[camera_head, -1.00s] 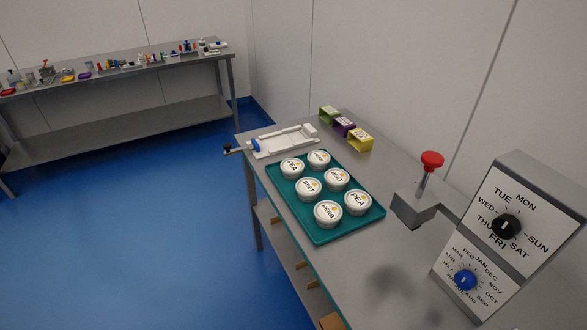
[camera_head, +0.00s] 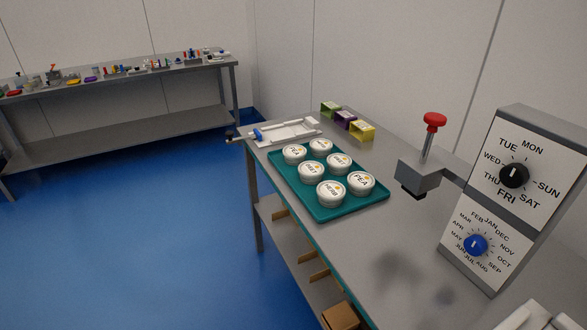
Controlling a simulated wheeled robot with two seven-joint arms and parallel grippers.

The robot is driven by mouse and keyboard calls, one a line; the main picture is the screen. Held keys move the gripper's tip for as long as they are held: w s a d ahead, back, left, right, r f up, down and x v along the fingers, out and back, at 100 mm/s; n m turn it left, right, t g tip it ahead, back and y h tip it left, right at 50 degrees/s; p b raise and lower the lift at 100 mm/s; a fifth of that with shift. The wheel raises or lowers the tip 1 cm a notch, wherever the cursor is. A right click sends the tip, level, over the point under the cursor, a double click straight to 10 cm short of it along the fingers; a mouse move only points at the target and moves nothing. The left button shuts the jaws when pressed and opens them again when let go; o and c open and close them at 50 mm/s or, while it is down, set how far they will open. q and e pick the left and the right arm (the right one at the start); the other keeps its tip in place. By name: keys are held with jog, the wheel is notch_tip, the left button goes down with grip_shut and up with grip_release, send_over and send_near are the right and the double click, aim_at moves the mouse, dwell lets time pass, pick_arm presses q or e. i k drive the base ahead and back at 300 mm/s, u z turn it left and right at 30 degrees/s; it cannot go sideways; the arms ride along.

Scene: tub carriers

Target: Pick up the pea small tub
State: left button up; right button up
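Several white round tubs with labelled lids stand upright on a teal tray (camera_head: 316,213) on the grey bench. One tub marked PEA (camera_head: 294,153) is at the tray's far left corner. Another tub marked PEA (camera_head: 361,183) is at the near right. The near one looks bigger, but it is also closer, so I cannot tell clearly which is small. Neither of my grippers is in view, and no gripper is at the tubs.
A HERB tub (camera_head: 331,193) touches or nearly touches the near PEA tub. A red-knobbed press (camera_head: 433,121) and a dial box (camera_head: 507,190) stand right of the tray. A white fixture (camera_head: 285,131) and small coloured boxes (camera_head: 345,120) are behind it.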

aim_at(295, 154)
jog(key=k, duration=0.25)
jog(key=u, duration=1.2)
jog(key=i, duration=1.25)
jog(key=z, duration=2.45)
